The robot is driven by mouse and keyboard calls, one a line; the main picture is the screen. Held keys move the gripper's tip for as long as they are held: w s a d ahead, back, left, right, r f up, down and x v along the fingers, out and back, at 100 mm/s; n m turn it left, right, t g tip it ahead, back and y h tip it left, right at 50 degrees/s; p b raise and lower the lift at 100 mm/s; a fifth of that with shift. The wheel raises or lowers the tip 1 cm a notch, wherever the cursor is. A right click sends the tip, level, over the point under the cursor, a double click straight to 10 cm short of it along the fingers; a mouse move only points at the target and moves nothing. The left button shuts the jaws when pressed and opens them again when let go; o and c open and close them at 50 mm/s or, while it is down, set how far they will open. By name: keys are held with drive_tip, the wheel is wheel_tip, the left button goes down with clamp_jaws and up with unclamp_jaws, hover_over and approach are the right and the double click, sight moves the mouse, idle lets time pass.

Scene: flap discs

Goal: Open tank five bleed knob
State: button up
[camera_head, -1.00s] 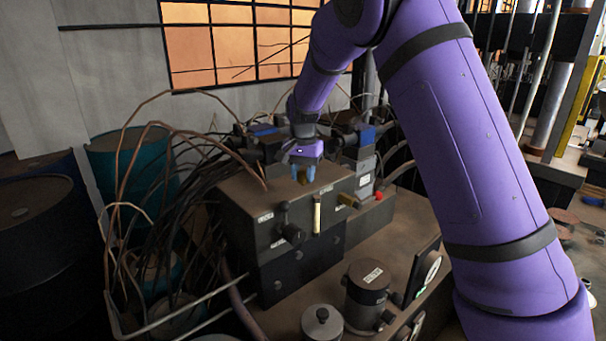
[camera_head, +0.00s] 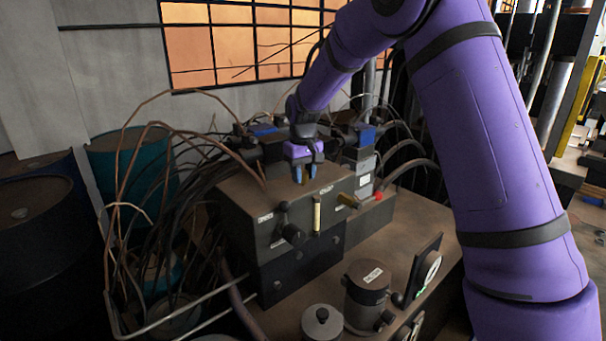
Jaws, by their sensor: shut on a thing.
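My gripper (camera_head: 305,176) points down at the top of the dark box-shaped tank (camera_head: 245,193) in the middle of the view. Its fingers are shut on a small brass-coloured knob on the tank's top. The fingers hide most of the knob, so how far it has turned cannot be told. The tank's front has a sight gauge (camera_head: 317,214), a black lever handle (camera_head: 287,222) and small labels too small to read. A brass fitting (camera_head: 348,201) sticks out at its right side.
Valve blocks with blue parts (camera_head: 366,136) and many hoses stand behind the tank. A red button (camera_head: 378,196) is at its right. Barrels (camera_head: 125,150) are at the left.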

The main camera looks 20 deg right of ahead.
sight(303, 172)
drive_tip(key=shift+n, duration=0.7)
drive_tip(key=o, duration=0.9)
wheel_tip(303, 172, up, 10)
drive_tip(key=shift+r, duration=0.4)
